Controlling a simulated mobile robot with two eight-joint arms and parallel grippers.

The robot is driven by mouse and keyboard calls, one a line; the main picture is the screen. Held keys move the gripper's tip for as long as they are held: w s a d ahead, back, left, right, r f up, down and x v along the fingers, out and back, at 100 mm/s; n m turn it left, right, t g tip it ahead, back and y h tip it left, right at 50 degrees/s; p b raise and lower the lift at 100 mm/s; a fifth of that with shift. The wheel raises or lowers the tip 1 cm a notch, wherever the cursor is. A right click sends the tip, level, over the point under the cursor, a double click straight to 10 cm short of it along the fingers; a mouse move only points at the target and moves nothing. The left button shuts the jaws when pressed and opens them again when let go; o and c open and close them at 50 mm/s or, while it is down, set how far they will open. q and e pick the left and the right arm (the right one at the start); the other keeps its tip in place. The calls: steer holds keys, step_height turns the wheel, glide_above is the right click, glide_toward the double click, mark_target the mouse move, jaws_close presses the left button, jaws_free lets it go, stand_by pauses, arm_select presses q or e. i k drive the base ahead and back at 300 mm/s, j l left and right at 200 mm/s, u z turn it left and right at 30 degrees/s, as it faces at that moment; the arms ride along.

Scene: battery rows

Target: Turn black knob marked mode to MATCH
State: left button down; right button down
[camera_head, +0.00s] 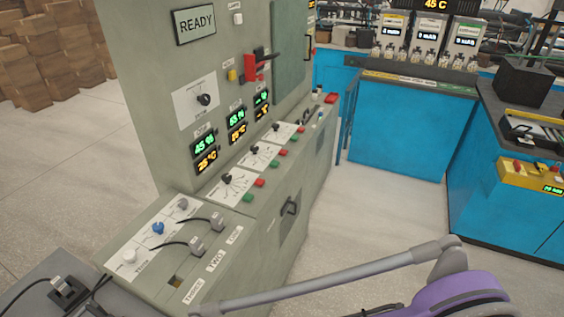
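A black knob (204,99) sits on a white plate (187,106) on the upright face of the grey-green cabinet, below the READY display (195,25). The lettering on the plate is too small to read, so I cannot confirm it is the mode knob or where it points. Three smaller black knobs sit on white dial plates along the sloped ledge: a near one (227,178), a middle one (254,150) and a far one (276,126). Neither of my grippers is in view.
Green and orange displays (205,152) sit above the ledge. A red lever (250,67) sticks out of the panel. White, blue and grey knobs and cabled plugs (196,246) are on the lower left block. Blue benches (405,125) stand right, with open floor (365,205) between.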

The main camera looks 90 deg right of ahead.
mark_target(204, 100)
steer(key=z, duration=2.75)
steer(key=i+l+u, duration=0.35)
steer(key=i+l, duration=0.15)
steer(key=l, duration=0.15)
steer(key=i+l+u, duration=0.2)
steer(key=l, duration=0.2)
steer(key=i+l+u, duration=0.15)
steer(key=l, duration=0.25)
steer(key=i, duration=0.1)
